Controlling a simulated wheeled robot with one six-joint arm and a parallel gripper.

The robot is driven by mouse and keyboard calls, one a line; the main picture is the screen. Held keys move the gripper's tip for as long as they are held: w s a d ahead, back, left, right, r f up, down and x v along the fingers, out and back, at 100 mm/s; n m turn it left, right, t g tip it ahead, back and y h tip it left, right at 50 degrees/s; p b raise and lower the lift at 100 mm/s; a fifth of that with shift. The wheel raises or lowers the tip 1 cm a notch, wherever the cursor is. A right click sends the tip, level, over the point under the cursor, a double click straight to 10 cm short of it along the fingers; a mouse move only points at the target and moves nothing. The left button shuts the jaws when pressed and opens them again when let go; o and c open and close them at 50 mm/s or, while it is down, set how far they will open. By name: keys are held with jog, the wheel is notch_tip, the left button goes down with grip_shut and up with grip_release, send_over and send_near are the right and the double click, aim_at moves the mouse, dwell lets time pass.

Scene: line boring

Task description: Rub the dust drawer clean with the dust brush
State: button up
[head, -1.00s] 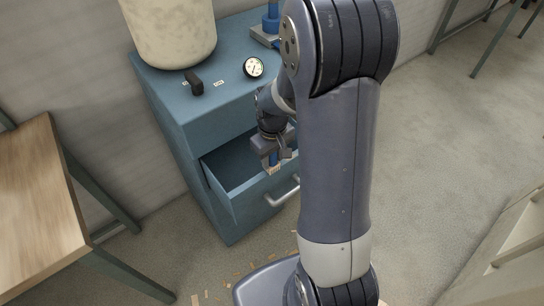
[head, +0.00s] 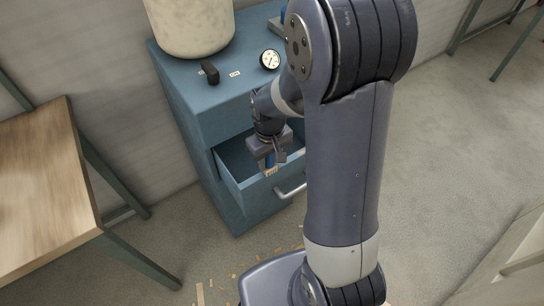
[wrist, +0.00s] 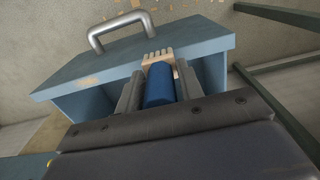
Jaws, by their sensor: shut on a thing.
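The dust drawer (head: 232,187) is pulled out of the blue cabinet. Its front panel (wrist: 125,62) and metal handle (wrist: 118,27) show in the wrist view, with a small tan patch (wrist: 88,80) on the blue surface. My gripper (head: 268,160) is shut on the dust brush, over the drawer opening near its front. In the wrist view the brush has a blue handle (wrist: 159,88) between the fingers and pale bristles (wrist: 158,55) by the drawer's front edge. I cannot tell whether the bristles touch it. Much of the drawer's inside is hidden.
The cabinet top (head: 225,90) holds a large cream container (head: 190,25), a black knob (head: 210,72) and a dial gauge (head: 270,59). A wooden table (head: 45,190) stands at left. Wood chips (head: 200,292) lie on the floor.

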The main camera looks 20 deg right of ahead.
jog(key=shift+f, duration=0.1)
jog(key=shift+d, duration=0.15)
jog(key=shift+w+d, duration=0.2)
jog(key=shift+d, duration=0.35)
jog(key=shift+w+d, duration=0.2)
jog(key=shift+d, duration=0.3)
jog(key=shift+r, duration=0.2)
jog(key=shift+r+p, duration=0.5)
jog(key=shift+r, duration=0.05)
